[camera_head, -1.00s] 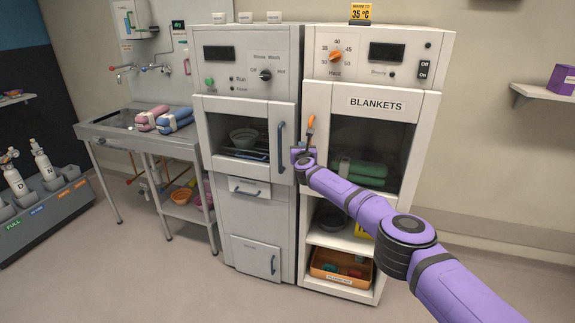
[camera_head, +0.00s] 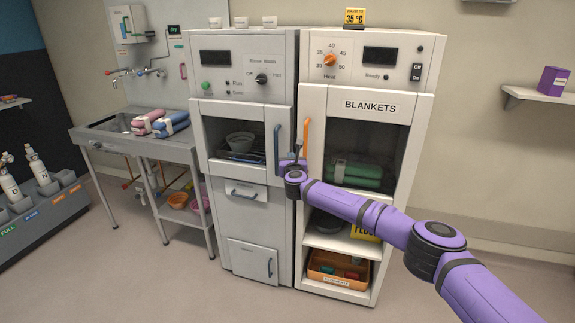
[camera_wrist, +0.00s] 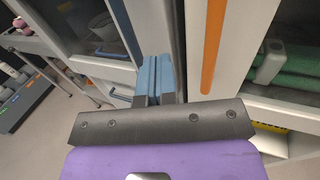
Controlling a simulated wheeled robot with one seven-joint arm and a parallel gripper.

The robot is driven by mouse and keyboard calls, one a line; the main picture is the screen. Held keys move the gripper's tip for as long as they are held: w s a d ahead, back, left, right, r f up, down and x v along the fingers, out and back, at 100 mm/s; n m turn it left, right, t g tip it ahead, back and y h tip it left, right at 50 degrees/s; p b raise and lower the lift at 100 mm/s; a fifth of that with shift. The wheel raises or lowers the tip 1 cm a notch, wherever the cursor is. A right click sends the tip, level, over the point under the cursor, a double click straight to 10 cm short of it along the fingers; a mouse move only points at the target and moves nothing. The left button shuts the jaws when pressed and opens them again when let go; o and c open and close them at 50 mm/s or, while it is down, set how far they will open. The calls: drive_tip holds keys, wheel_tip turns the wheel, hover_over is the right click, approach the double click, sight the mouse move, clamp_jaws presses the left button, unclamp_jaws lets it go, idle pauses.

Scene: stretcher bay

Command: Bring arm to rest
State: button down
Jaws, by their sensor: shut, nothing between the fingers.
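My purple arm reaches in from the lower right. My gripper (camera_head: 294,160) is in front of the gap between the two cabinets. In the wrist view its blue fingertips (camera_wrist: 155,75) are together with nothing between them. The orange handle (camera_head: 306,138) of the blanket cabinet is just to the right of the fingers, and it also shows in the wrist view (camera_wrist: 212,45). The blue handle (camera_head: 277,149) of the left cabinet is just to their left. The fingers look apart from both handles.
The blanket cabinet (camera_head: 311,104) holds green rolled blankets (camera_head: 356,172) behind its door. An orange bin (camera_head: 336,281) sits on its lowest shelf. The left washer cabinet (camera_head: 243,215) and a sink table (camera_head: 105,142) stand to the left. Open floor (camera_head: 170,285) lies in front.

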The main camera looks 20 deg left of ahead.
drive_tip(key=shift+s+d, duration=0.15)
drive_tip(key=shift+s, duration=1.95)
